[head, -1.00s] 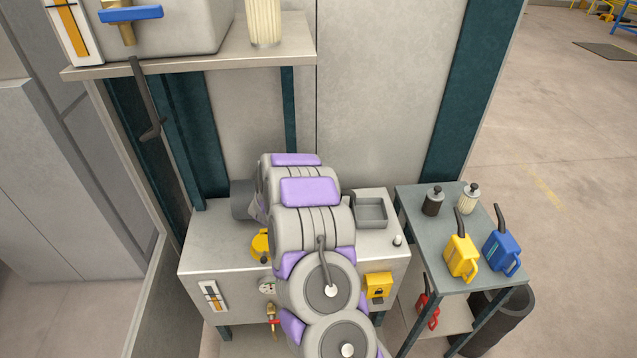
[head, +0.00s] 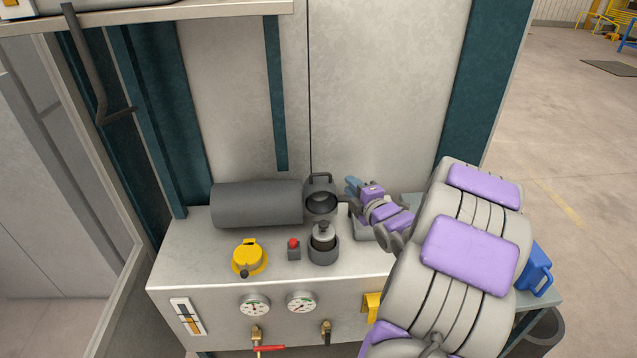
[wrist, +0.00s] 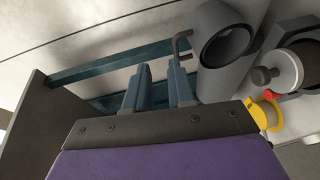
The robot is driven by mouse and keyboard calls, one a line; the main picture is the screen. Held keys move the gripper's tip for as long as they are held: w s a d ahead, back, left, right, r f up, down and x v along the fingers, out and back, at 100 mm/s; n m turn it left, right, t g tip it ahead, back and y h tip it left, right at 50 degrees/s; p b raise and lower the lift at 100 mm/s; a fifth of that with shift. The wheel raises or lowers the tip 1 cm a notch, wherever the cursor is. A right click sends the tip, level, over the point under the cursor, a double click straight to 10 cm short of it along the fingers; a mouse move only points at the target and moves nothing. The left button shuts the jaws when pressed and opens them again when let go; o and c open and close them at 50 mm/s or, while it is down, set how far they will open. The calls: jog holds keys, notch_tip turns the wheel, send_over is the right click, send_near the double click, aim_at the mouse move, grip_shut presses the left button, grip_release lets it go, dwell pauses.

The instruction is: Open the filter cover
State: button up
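The filter cover (head: 316,211) is a dark grey hollow cup with a loop handle (head: 320,177). It stands tipped up on the bench top behind the filter housing (head: 324,255), its hollow side facing the front. A filter with a metallic top and knob (head: 323,229) shows in the housing. In the wrist view the cover (wrist: 212,62) is right of the fingers, and its bent handle (wrist: 181,46) is near the right fingertip. My gripper (head: 351,187) is just right of the cover. Its blue fingers (wrist: 155,72) are apart and empty; I cannot tell whether one touches the handle.
A dark grey cylinder (head: 255,205) lies left of the cover. A yellow cap (head: 249,258) and red button (head: 293,243) are left of the housing. Gauges (head: 301,301) are on the bench front. A shelf (head: 190,13) overhangs the upper left.

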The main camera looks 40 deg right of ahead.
jog(key=s+a+f+y, duration=0.1)
jog(key=s+a+f, duration=0.1)
jog(key=a, duration=0.1)
jog(key=b, duration=0.1)
send_near(322, 175)
jog(key=w+d, duration=0.2)
jog(key=w, duration=0.1)
jog(key=shift+n, duration=0.4)
jog(key=w, duration=0.3)
jog(key=w+f, duration=0.1)
jog(key=w, duration=0.1)
jog(key=shift+a+b, duration=0.15)
jog(key=shift+b, duration=0.15)
jog(key=shift+w+d+f, duration=0.15)
jog(key=shift+w+d, duration=0.2)
jog(key=shift+w, duration=0.15)
jog(key=shift+w+d+f, duration=0.15)
jog(key=shift+w+d, duration=0.2)
jog(key=shift+w, duration=0.15)
jog(key=shift+w+d+f, duration=0.1)
jog(key=shift+w+d, duration=0.05)
jog(key=shift+d, duration=0.25)
jog(key=shift+a, duration=0.35)
jog(key=shift+c, duration=0.5)
jog(key=shift+a, duration=0.1)
jog(key=c, duration=0.3)
grip_shut()
